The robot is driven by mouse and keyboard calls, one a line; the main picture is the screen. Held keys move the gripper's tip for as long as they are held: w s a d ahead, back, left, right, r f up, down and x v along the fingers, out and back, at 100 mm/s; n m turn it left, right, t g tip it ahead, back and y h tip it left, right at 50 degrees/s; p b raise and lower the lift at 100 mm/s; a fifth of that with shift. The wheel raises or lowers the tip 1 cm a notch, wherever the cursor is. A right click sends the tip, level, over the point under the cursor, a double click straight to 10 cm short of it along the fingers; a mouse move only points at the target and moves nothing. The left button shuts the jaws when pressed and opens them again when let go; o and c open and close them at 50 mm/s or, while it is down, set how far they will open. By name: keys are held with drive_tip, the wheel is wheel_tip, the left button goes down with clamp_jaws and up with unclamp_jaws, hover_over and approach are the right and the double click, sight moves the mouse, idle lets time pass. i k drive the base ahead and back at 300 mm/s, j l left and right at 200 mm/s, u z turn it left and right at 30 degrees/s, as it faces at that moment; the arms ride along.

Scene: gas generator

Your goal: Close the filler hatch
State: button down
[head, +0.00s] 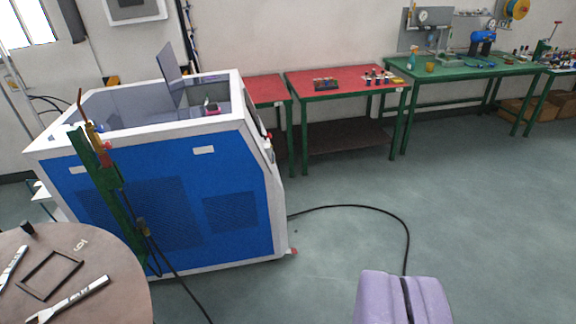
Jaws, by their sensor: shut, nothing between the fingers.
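The gas generator (165,185) is a blue and white cabinet at the left of the head view. Its filler hatch (170,75) appears to be the thin grey panel that stands up, open, from the recessed top. Near it in the recess lies a small dark and pinkish part (211,108). My gripper (404,285) shows as two pale purple fingers at the bottom right. It is shut and empty, and well apart from the generator.
A round brown table (120,285) with tools stands at the lower left. A green post (105,180) leans before the generator. A black cable (380,208) lies on the floor. Red-topped tables (340,72) and a green bench (470,67) line the wall. The right floor is clear.

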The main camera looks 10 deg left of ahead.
sight(167, 59)
drive_tip(key=i+j+u, duration=0.15)
drive_tip(key=i+u, duration=0.25)
drive_tip(key=i, duration=0.25)
drive_tip(key=i+l+u, duration=0.1)
drive_tip(key=i+u, duration=0.25)
drive_tip(key=i, duration=0.3)
drive_tip(key=i+j+z, duration=0.25)
drive_tip(key=i, duration=0.45)
drive_tip(key=i+j+z, duration=0.2)
drive_tip(key=i+j, duration=0.25)
drive_tip(key=i, duration=0.25)
drive_tip(key=i+j+z, duration=0.25)
drive_tip(key=i+j, duration=0.25)
drive_tip(key=i, duration=0.15)
drive_tip(key=i+j+z, duration=0.25)
drive_tip(key=j, duration=0.25)
drive_tip(key=i, duration=0.05)
